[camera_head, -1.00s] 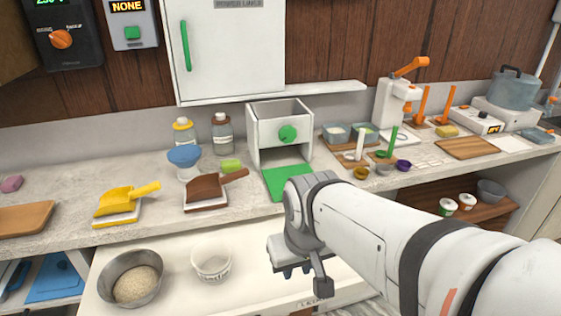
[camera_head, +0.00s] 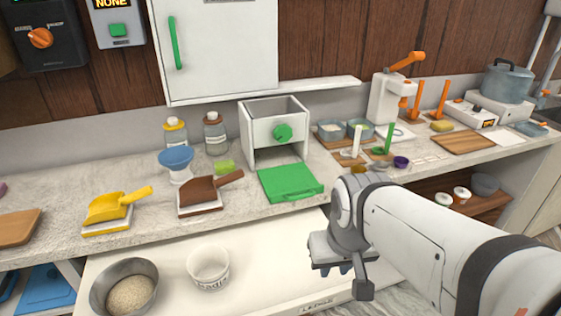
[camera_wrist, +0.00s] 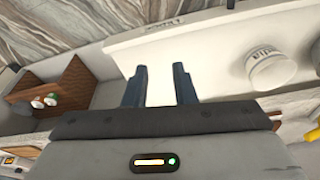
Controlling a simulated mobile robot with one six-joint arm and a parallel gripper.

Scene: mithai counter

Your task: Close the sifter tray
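The sifter (camera_head: 262,130) is a white open-topped box with a green knob (camera_head: 283,133) on its front. It stands on the counter at the middle of the head view. Its green tray (camera_head: 290,184) sticks out in front of the box, flat on the counter near its front edge, with a handle on the near side. My gripper (camera_head: 340,268) is below and to the right of the tray, over the open drawer, pointing down. In the wrist view my gripper (camera_wrist: 159,85) has its two dark fingers apart with nothing between them. The sifter and tray are not in that view.
A white drawer (camera_head: 245,260) is open below the counter, holding a metal bowl (camera_head: 98,299) of grain and a white tub (camera_head: 209,267). Brown (camera_head: 205,192) and yellow scoops (camera_head: 112,207) lie left of the tray. Small cups and spoons stand to its right.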

